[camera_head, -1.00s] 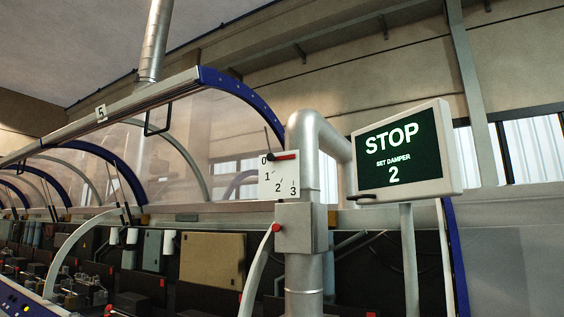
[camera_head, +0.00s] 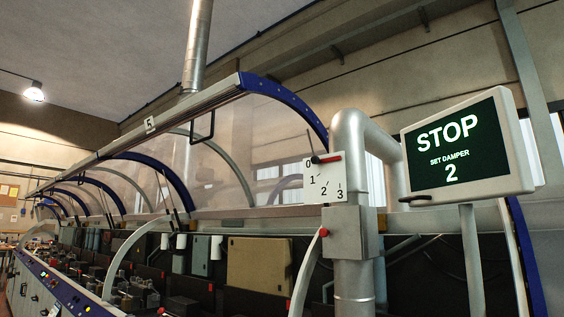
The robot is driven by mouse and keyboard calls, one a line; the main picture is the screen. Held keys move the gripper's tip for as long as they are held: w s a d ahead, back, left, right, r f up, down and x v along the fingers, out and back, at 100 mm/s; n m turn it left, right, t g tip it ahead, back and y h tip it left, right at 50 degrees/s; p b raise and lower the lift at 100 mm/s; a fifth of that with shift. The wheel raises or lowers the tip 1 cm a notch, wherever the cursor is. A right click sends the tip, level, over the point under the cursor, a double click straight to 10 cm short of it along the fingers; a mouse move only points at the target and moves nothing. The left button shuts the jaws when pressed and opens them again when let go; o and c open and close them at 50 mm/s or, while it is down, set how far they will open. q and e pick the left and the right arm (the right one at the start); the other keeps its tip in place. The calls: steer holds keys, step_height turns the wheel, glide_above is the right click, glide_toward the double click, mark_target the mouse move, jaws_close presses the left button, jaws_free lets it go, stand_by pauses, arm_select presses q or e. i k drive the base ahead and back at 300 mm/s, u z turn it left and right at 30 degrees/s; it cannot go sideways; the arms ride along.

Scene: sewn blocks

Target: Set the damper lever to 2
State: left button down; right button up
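The damper lever is a red handle (camera_head: 329,159) on a white scale plate (camera_head: 323,183) marked 0, 1, 2 and 3. It lies almost level beside the 0 mark. The plate is fixed to a vertical silver duct (camera_head: 352,245) right of the middle. A screen (camera_head: 459,144) to the right of the duct reads "STOP SET DAMPER 2". Neither of my grippers is in view.
A long machine under clear curved covers with blue ribs (camera_head: 290,98) runs off to the left. A grey box (camera_head: 347,235) sits on the duct below the scale. A post (camera_head: 476,260) holds up the screen.

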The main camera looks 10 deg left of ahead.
mark_target(315, 160)
steer(key=z, duration=3.45)
steer(key=k, duration=1.6)
steer(key=u, duration=2)
